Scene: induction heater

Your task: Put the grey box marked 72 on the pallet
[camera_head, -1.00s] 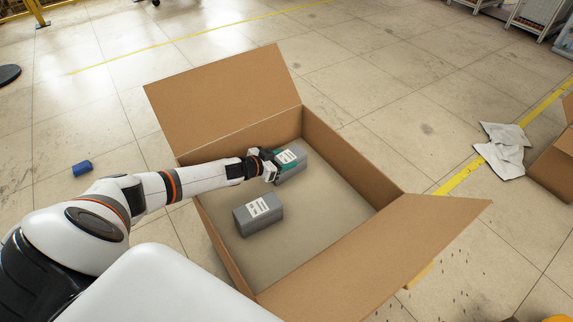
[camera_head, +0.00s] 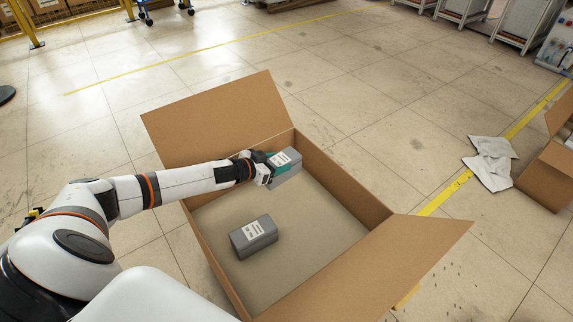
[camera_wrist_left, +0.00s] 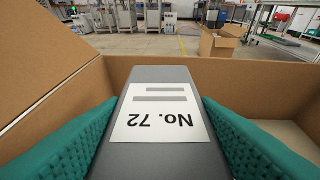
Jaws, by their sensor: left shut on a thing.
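The grey box marked 72 (camera_head: 288,172) is at the far side inside a large open cardboard box. Its white label reading "No. 72" shows upside down in the left wrist view (camera_wrist_left: 160,122). My left gripper (camera_head: 272,165) is shut on it, with a green finger against each side (camera_wrist_left: 155,140). I cannot tell whether the grey box touches the carton floor. A second grey box (camera_head: 254,238) with a white label lies nearer, apart from the gripper; its number is too small to read. No pallet is clearly in view. My right gripper is not in view.
The cardboard box (camera_head: 347,185) has raised walls and open flaps around the grey boxes. White crumpled sheets (camera_head: 490,162) and another carton (camera_head: 548,178) lie to the right. The tiled floor beyond is mostly clear.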

